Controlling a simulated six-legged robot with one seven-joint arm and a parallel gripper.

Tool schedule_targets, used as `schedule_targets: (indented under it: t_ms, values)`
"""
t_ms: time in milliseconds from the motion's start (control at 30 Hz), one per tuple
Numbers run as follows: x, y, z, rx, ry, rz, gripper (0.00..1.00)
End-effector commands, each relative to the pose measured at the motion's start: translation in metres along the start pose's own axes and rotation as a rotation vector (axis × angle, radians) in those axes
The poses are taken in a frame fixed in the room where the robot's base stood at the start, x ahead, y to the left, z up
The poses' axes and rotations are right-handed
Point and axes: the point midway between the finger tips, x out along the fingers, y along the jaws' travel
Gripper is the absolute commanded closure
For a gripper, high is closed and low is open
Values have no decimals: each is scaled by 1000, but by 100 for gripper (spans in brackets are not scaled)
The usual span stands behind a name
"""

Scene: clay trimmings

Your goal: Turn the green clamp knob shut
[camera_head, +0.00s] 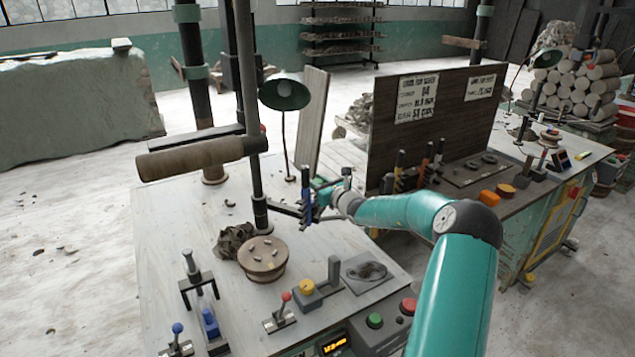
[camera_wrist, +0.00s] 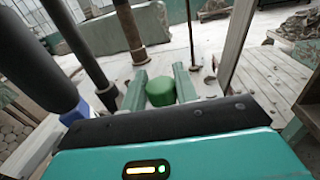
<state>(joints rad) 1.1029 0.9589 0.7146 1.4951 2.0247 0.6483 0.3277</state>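The green clamp knob (camera_wrist: 160,92) shows in the wrist view as a round green cap between the two green fingers of my gripper (camera_wrist: 162,84). One finger stands on each side of it. In the head view my gripper (camera_head: 318,190) is over the worktable, right of the dark upright post (camera_head: 258,180). My wrist and fingers partly hide the knob there.
The worktable (camera_head: 170,225) carries a round turntable (camera_head: 263,258), a red-tipped lever (camera_head: 284,310) and a green button (camera_head: 375,320). A desk lamp (camera_head: 284,95) stands behind my gripper, and a brown upright board (camera_head: 432,120) is to its right.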

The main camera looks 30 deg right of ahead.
Motion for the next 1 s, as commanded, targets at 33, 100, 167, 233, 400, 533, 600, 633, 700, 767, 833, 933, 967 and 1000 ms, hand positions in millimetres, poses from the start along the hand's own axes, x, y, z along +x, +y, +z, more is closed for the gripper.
schedule_targets:
  t_ms: [33,100,167,233,400,533,600,633,700,767,833,933,967,1000]
  values:
    - [0,0,0,0,0,0,90]
    - [0,0,0,0,0,0,93]
    - [0,0,0,0,0,1,93]
    - [0,0,0,-1,0,5,93]
    - [0,-1,0,-1,-1,32,93]
    - [0,-1,0,-3,-2,76,93]
    - [0,-1,0,-2,-2,109,93]
    - [0,-1,0,-3,-3,124,93]
    - [0,0,0,-2,-2,162,93]
    - [0,-1,0,-3,-1,196,93]
    - [0,-1,0,-3,-2,237,93]
    - [0,-1,0,-4,-1,297,93]
    - [1,0,0,-2,-1,316,93]
    - [1,0,0,-2,-1,340,93]
